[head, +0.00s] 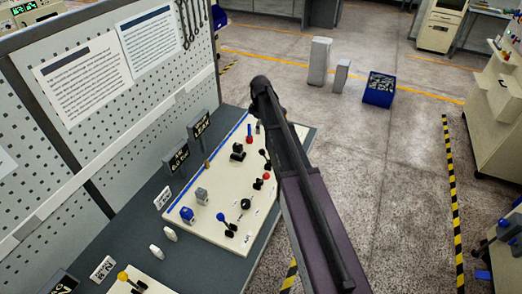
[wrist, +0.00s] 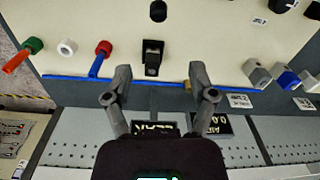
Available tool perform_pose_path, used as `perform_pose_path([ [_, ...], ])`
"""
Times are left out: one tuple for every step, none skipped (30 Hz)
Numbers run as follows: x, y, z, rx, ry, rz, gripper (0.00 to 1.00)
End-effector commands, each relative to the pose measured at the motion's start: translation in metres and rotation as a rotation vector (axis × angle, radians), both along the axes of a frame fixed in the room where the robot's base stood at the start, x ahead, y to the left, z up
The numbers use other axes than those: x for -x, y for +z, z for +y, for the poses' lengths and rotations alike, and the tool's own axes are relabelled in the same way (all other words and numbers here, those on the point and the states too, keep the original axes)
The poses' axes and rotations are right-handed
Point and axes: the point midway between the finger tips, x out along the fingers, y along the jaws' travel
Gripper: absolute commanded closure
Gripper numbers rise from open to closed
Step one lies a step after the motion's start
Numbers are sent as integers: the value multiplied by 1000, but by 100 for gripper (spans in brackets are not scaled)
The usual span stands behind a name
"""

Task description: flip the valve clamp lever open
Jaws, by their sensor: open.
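My gripper (wrist: 158,88) is open and empty in the wrist view, its two fingers spread wide above the panel's blue edge line. A small black clamp-like fitting (wrist: 152,57) stands on the cream panel just ahead of the gap between the fingers, apart from both. It appears to be the same black fitting (head: 237,152) on the panel in the head view. I cannot read any label naming it as the valve clamp, and its lever's position is too small to tell. In the head view my arm hides the gripper.
The cream panel (head: 205,228) carries several other fittings: a blue-handled lever (wrist: 100,57), a red-handled one (wrist: 24,55) and a grey block (wrist: 256,73). Black label signs (head: 199,127) stand upright along its back edge. A perforated board (head: 120,130) rises behind.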

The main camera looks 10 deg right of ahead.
Motion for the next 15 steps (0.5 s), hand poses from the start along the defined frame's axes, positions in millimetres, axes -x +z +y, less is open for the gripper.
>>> perform_pose_path([
  [0, 0, -3, 0, -3, 0, 27],
  [0, -1, -4, 0, -5, 0, 27],
  [0, -1, -5, 0, -7, 0, 27],
  [0, -2, -6, 0, -8, 0, 27],
  [0, -2, -7, 0, -9, 0, 27],
  [0, -3, -8, 0, -10, 0, 27],
  [0, -4, -8, 0, -10, 0, 27],
  [0, -6, -9, 0, -11, 0, 27],
  [0, -7, -9, 0, -12, 0, 27],
  [0, -9, -10, 0, -12, 0, 27],
  [0, -11, -10, 0, -13, 0, 27],
  [0, -13, -10, 0, -13, 0, 27],
  [0, -15, -10, 0, -13, 0, 27],
  [0, -17, -11, 0, -13, 0, 27],
  [0, -20, -11, 0, -14, 0, 27],
])
